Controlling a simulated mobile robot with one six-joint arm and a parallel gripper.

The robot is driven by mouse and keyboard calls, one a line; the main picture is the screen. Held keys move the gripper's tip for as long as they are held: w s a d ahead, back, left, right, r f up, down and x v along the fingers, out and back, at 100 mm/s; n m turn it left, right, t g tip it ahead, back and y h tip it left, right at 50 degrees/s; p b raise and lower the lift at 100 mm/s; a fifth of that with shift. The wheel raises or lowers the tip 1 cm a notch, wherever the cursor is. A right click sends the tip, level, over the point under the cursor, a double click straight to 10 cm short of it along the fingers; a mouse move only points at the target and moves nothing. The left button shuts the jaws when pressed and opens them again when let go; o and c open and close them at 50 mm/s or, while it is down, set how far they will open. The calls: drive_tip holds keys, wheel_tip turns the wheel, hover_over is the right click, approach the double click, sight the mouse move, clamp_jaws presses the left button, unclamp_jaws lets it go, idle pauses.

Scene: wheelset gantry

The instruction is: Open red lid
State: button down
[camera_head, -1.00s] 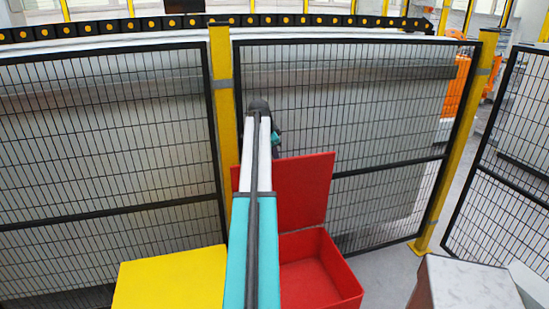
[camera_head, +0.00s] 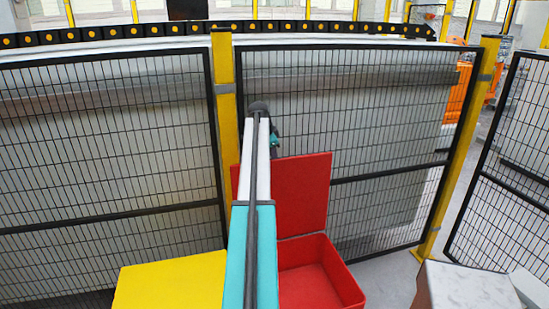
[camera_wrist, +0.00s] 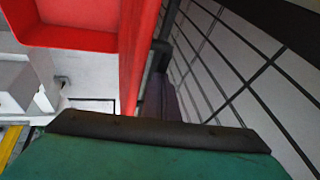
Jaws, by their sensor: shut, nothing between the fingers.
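The red lid (camera_head: 303,195) stands upright at the back of the red box (camera_head: 352,287), wide open. The box's inside is visible and looks empty. My arm crosses in front of the lid's left part and hides the box's left side. In the wrist view the lid (camera_wrist: 137,50) shows nearly edge-on, with the box (camera_wrist: 65,38) at upper left. My gripper (camera_wrist: 160,128) shows there as a teal body with a dark front edge, beside the lid on its fence side. It is shut and holds nothing; its fingertips are not clearly visible. No contact with the lid can be made out.
A black mesh fence (camera_head: 375,120) with yellow posts (camera_head: 458,150) stands close behind the lid. A yellow box (camera_head: 170,284) is left of my arm. A grey-white block (camera_head: 465,287) stands at right, with some floor between it and the red box.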

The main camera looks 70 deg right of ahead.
drive_tip(key=p+v, duration=0.4)
drive_tip(key=v, duration=0.6)
drive_tip(key=shift+w+d, duration=0.2)
drive_tip(key=shift+d, duration=0.1)
idle(0.4)
